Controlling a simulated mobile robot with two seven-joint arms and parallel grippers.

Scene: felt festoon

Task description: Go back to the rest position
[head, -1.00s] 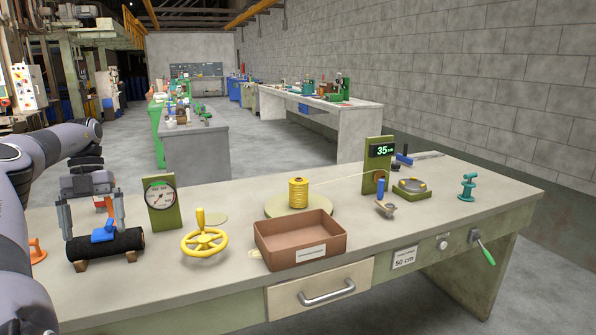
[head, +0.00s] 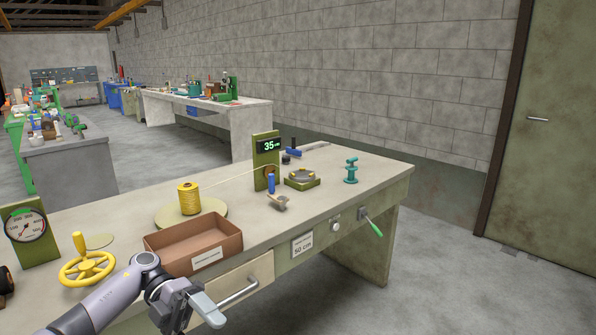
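My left gripper (head: 205,308) is low in the head view, in front of the bench's drawer and below the brown tray. Its arm comes in from the lower left, and the gripper points to the lower right. Its pale fingers are seen side-on, so the gap between them cannot be judged. I see nothing held in it. My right gripper is out of view.
The bench (head: 330,185) carries a brown tray (head: 196,262), yellow handwheel (head: 88,268), dial gauge (head: 30,235), yellow spool (head: 189,199) and green display post (head: 265,160). Floor at right is clear.

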